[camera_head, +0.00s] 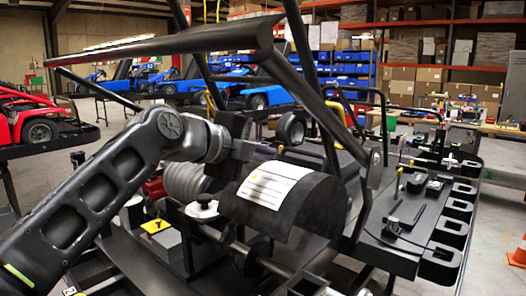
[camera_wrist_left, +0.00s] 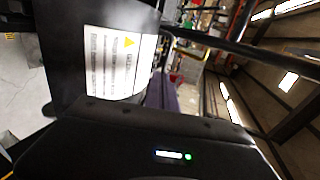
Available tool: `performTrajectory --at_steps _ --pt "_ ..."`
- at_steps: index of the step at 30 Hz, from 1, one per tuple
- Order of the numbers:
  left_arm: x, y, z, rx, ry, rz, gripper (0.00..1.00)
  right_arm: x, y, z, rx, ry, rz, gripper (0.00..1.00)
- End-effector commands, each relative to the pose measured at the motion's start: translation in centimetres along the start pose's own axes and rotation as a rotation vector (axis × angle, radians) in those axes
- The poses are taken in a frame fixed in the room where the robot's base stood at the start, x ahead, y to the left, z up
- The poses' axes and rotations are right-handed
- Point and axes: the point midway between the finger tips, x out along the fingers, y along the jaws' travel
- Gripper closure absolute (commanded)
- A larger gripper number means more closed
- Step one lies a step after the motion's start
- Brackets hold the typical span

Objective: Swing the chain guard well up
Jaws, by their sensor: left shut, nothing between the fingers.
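The chain guard (camera_head: 318,205) is a black curved cover with a white warning label. In the head view it sits low over the rear axle of the kart, right of the middle. In the left wrist view the chain guard (camera_wrist_left: 62,50) fills the upper left, with its label facing the camera. My left gripper (camera_head: 272,151) is just behind and above the guard's upper edge, shut with nothing held. Its fingertips are small and partly hidden, and I cannot tell whether they touch the guard. My right gripper is not in view.
A black bench (camera_head: 400,240) with slots and small tools lies to the right. A red kart (camera_head: 38,116) and blue karts (camera_head: 255,92) stand behind. An orange cone (camera_head: 518,252) is at the right edge.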

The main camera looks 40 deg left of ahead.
Motion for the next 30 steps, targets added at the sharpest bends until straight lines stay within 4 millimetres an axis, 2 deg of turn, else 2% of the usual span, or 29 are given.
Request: performTrajectory --at_steps 9,15,21,30 --pt "6.4 0.0 0.0 -0.001 0.0 0.005 1.0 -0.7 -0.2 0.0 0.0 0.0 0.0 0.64" --pt "9.5 -0.8 0.0 -0.001 0.0 0.003 1.0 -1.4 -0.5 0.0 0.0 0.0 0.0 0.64" --pt "10.9 -1.2 0.0 0.0 -0.001 0.001 1.0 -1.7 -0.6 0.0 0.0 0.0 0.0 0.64" --pt "11.0 -1.2 0.0 0.0 0.0 0.0 1.0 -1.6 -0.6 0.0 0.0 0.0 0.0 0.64"
